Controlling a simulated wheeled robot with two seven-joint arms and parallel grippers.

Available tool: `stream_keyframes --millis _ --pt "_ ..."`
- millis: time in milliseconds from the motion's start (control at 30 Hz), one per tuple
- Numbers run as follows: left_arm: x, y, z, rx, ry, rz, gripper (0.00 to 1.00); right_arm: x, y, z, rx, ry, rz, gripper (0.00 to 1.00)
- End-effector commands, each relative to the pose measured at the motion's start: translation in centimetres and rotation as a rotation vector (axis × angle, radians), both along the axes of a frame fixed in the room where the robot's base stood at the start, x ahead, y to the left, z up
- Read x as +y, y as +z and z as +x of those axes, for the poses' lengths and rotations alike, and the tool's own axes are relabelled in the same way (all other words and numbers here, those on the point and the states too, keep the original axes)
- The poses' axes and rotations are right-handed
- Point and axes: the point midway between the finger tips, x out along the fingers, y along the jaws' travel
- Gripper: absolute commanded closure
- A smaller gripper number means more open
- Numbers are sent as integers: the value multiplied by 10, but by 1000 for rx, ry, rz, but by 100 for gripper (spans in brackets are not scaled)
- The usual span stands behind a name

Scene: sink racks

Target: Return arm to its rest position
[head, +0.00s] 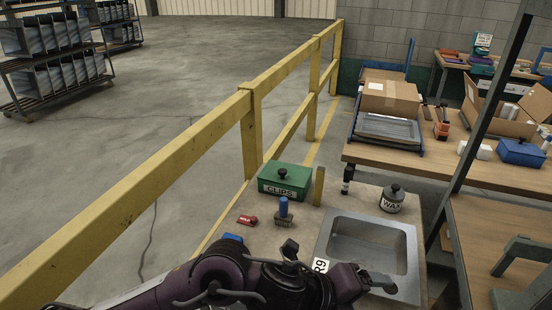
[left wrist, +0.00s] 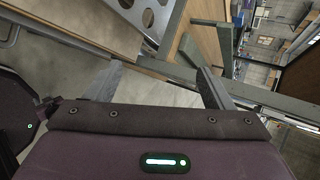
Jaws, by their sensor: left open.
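My left arm, dark purple, comes in along the bottom of the head view. Its gripper (head: 372,284) is over the front part of the steel sink (head: 411,262). In the left wrist view the two grey fingers (left wrist: 160,82) stand wide apart with nothing between them, so the gripper is open and empty. Part of the sink's front and the counter (head: 225,222) is hidden behind the arm. My right gripper is in neither view.
On the counter are a green CLIPS box (head: 284,179), a grey WAX pot (head: 392,199), a blue-topped item (head: 284,208) and a small red item (head: 247,220). A yellow railing (head: 180,135) runs along the left. A dark post (head: 490,120) and wooden benches (head: 500,230) stand right.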

Motion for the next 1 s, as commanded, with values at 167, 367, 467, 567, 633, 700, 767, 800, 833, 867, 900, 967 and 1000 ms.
stream_keyframes --millis 167,367,467,567,633,700,767,800,833,867,900,967,1000 --pt "11 33 21 226 384 -271 25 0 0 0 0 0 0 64" --pt "86 25 56 538 907 -479 25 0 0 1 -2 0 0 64" --pt "140 -2 60 706 1193 -541 25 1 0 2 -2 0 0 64" --pt "195 -34 50 858 1470 -575 25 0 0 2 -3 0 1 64" --pt "227 -54 37 943 1637 -583 25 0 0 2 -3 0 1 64" --pt "253 -71 23 1009 1775 -584 25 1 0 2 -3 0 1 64" --pt "272 -83 9 1054 1879 -580 25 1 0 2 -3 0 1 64" --pt "284 -90 1 1082 1942 -576 25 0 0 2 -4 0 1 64" --pt "292 -95 -6 1102 1988 -575 25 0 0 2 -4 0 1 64" --pt "299 -100 -13 1118 2031 -572 25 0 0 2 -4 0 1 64" --pt "308 -105 -22 1140 2086 -568 25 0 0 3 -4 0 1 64" --pt "322 -113 -36 1171 2168 -559 25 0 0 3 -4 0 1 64" --pt "330 -118 -45 1188 2221 -551 25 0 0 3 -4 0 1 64"
